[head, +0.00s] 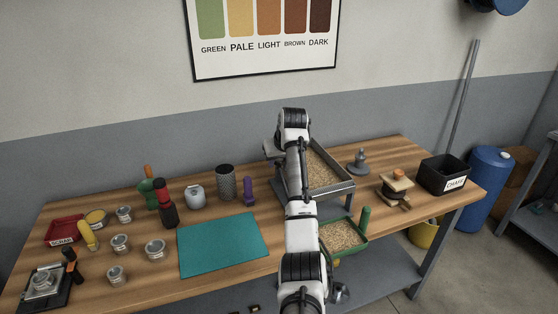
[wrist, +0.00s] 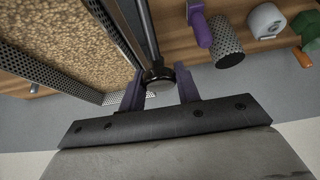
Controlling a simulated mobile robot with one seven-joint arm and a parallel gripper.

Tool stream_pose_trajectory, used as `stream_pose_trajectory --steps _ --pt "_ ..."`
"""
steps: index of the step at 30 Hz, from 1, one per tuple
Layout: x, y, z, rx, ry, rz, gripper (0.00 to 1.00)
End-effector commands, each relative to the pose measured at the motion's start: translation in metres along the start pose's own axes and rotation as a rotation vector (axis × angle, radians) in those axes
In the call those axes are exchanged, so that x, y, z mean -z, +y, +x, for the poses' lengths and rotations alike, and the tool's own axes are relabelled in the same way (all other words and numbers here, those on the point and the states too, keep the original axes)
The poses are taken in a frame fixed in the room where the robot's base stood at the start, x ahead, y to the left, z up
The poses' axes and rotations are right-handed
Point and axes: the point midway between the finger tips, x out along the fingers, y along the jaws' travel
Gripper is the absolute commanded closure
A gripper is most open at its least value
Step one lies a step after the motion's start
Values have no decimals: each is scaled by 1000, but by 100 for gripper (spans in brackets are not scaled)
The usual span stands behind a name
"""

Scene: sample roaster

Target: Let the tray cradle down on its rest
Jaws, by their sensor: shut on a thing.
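The tray cradle is a metal frame with perforated edges (head: 335,190), full of pale beans, at the right-middle of the bench in the head view. In the wrist view its perforated rim (wrist: 118,98) and beans fill the left side. A dark rod (wrist: 147,30) runs beside it and ends in a dark round knob (wrist: 158,76). My gripper (wrist: 160,80) has its purple fingers on both sides of this knob and is shut on it. My arm hides part of the cradle in the head view. I cannot tell whether the cradle touches its rest.
A green scoop tray of beans (head: 342,236) is at the front edge. A teal mat (head: 222,245), a perforated cylinder (head: 225,182) and a purple-handled tool (head: 249,190) are left of my arm. A grey weight-like object (head: 358,162) and black chaff bin (head: 443,174) stand right.

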Motion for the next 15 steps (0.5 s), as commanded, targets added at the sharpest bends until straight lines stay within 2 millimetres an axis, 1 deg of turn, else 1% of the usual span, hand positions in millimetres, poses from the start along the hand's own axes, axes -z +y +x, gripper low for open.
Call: stream_pose_trajectory --steps 1,2,5,6,15 --pt "0 -1 2 0 -1 -1 100" --pt "0 -1 2 0 -1 -1 64" --pt "-1 -1 2 0 -1 -1 51" --pt "0 -1 2 0 -1 -1 48" --pt "0 0 -1 0 2 -1 48"
